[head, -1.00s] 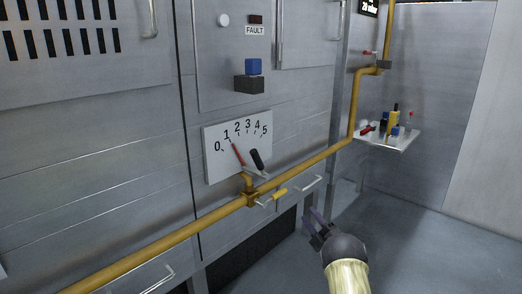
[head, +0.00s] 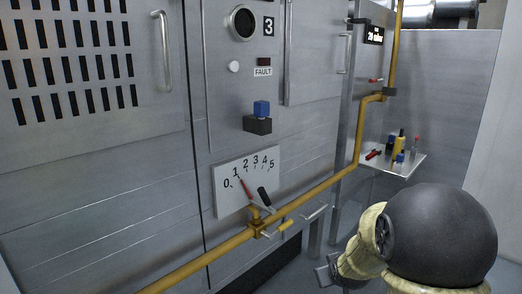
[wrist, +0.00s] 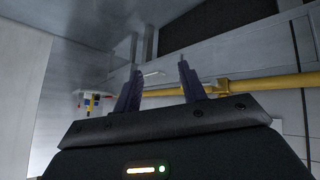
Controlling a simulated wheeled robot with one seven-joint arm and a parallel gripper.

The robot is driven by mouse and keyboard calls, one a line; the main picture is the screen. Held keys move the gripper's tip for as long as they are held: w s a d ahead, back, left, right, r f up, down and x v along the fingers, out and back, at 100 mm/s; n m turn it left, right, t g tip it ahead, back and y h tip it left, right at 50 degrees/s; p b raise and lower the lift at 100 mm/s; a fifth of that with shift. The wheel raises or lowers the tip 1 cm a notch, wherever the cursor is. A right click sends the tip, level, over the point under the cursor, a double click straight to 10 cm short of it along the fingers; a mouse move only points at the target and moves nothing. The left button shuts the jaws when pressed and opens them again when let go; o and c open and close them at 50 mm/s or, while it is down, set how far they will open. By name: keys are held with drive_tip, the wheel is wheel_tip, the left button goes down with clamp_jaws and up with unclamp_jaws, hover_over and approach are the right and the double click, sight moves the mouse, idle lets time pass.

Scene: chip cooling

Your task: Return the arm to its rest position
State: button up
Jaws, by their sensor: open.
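My arm (head: 440,235) is folded large at the lower right of the head view, in front of the floor and below the shelf. My gripper (wrist: 157,85) shows in the wrist view with its two dark fingers apart and nothing between them. In the head view its fingers are not clearly visible, hidden by or beyond my arm. The gripper is apart from the cabinet and from the yellow pipe, which shows behind the fingers.
A grey cabinet carries a gauge plate (head: 230,195) numbered 0 to 5 with a red needle, and a blue block (head: 261,108) on a dark one. A yellow pipe (head: 330,155) runs along its front. A small shelf (head: 412,163) at right holds several tools.

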drive_tip(key=s+a+r+m+g+p, duration=0.1)
drive_tip(key=s+a+g+p, duration=0.15)
drive_tip(key=s, duration=0.75)
drive_tip(key=s+a+r+m+g+p, duration=0.1)
drive_tip(key=s+a+r+m+g, duration=0.15)
drive_tip(key=s, duration=0.75)
wheel_tip(320, 180, up, 36)
drive_tip(key=p, duration=3.6)
drive_tip(key=shift+d+n+g+y+p, duration=0.35)
drive_tip(key=shift+d+g+y, duration=0.05)
drive_tip(key=shift+d, duration=0.05)
drive_tip(key=shift+w, duration=0.1)
drive_tip(key=shift+c, duration=0.5)
